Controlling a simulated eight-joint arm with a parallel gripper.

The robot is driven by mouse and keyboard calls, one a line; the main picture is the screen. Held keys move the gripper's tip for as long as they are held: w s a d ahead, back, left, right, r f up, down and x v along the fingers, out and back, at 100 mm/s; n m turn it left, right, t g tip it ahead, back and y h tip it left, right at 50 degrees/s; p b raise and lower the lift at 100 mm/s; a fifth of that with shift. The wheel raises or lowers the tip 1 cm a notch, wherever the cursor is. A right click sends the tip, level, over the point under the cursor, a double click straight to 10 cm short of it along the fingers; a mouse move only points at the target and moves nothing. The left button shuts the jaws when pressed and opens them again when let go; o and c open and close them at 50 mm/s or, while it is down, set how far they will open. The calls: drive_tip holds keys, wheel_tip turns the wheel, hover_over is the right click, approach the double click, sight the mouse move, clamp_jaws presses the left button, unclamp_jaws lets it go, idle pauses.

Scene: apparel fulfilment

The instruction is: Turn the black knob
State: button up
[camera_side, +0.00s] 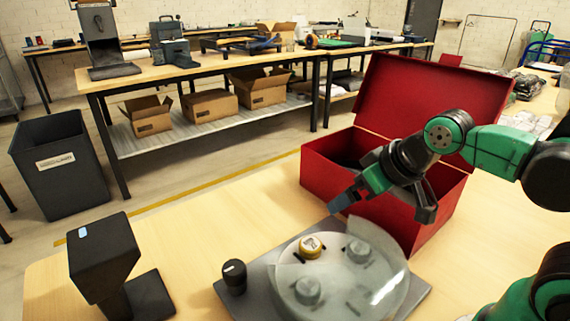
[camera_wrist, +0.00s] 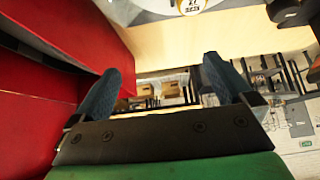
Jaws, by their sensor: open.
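The black knob (camera_side: 234,277) stands upright on the left part of a grey base plate (camera_side: 420,292), with a light mark on its top. Beside it on the plate is a round turntable under a clear cover (camera_side: 385,290). A yellow-rimmed round item (camera_side: 312,245) sits on the turntable; it also shows at the top edge of the wrist view (camera_wrist: 190,5). My gripper (camera_side: 383,208) is open and empty, above and to the right of the knob, in front of the red box. Its spread fingers show in the wrist view (camera_wrist: 163,80).
An open red box (camera_side: 385,205) stands behind the turntable, close to my gripper; its wall fills the left of the wrist view (camera_wrist: 45,60). A black stand (camera_side: 105,260) is at the table's left. Bare tabletop (camera_side: 235,220) lies behind the knob.

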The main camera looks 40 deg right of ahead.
idle(0.3)
drive_tip(key=shift+c, duration=1.3)
drive_tip(key=shift+w+a+r, duration=0.15)
drive_tip(key=shift+a, duration=0.05)
drive_tip(key=w+a+n+g+y, duration=0.1)
drive_tip(key=w+a+n+g, duration=0.35)
drive_tip(key=a+n, duration=0.35)
drive_tip(key=n+g+h, duration=0.1)
drive_tip(key=n+g, duration=0.2)
drive_tip(key=n, duration=0.1)
hover_over(232, 267)
wheel_tip(232, 267, down, 4)
drive_tip(key=shift+d+r, duration=0.1)
drive_tip(key=shift+r, duration=0.05)
drive_tip(key=shift+f+n, duration=0.25)
drive_tip(key=shift+n, duration=0.05)
drive_tip(key=shift+f, duration=2.65)
clamp_jaws()
